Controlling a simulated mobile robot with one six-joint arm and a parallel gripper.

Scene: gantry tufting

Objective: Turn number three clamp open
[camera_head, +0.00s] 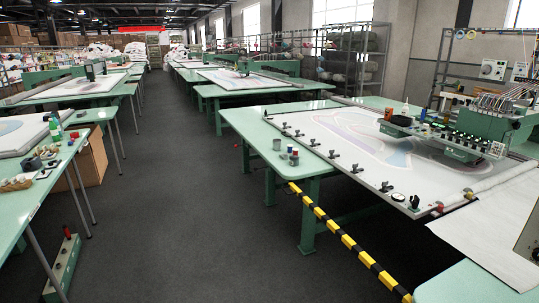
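A row of small black clamps runs along the near left edge of the white cloth frame (330,130) on the green tufting table at right. Among them are a clamp near the front (386,187), one behind it (356,169), and one further back (332,154). I cannot read any numbers, so I cannot tell which clamp is number three, nor whether each is open or shut. My gripper is not in view.
A yellow-black striped barrier (348,241) runs along the table's near side. The green tufting head (455,138) spans the cloth. The dark aisle floor (200,210) is clear; another table (40,185) stands left.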

